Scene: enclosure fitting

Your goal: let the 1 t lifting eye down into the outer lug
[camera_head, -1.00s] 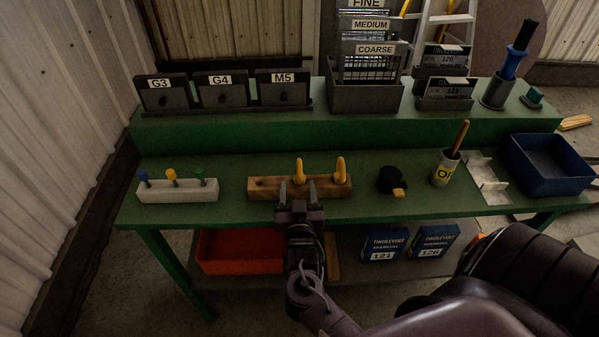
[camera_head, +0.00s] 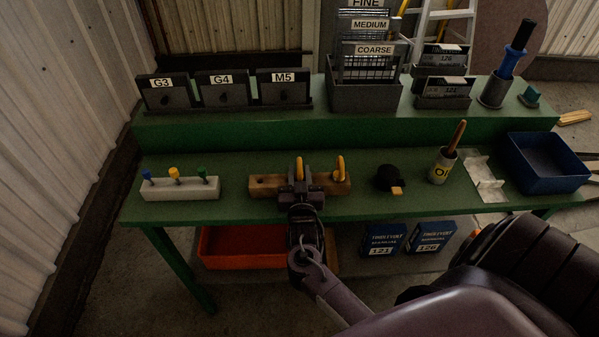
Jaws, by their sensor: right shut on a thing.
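I cannot read a load mark on either eye. The outer lug is not in view. My left gripper is not in view.
A pale block with several coloured pegs (camera_head: 180,189) stands to the left. A raised shelf (camera_head: 225,131) runs behind. A red bin (camera_head: 240,248) sits below.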

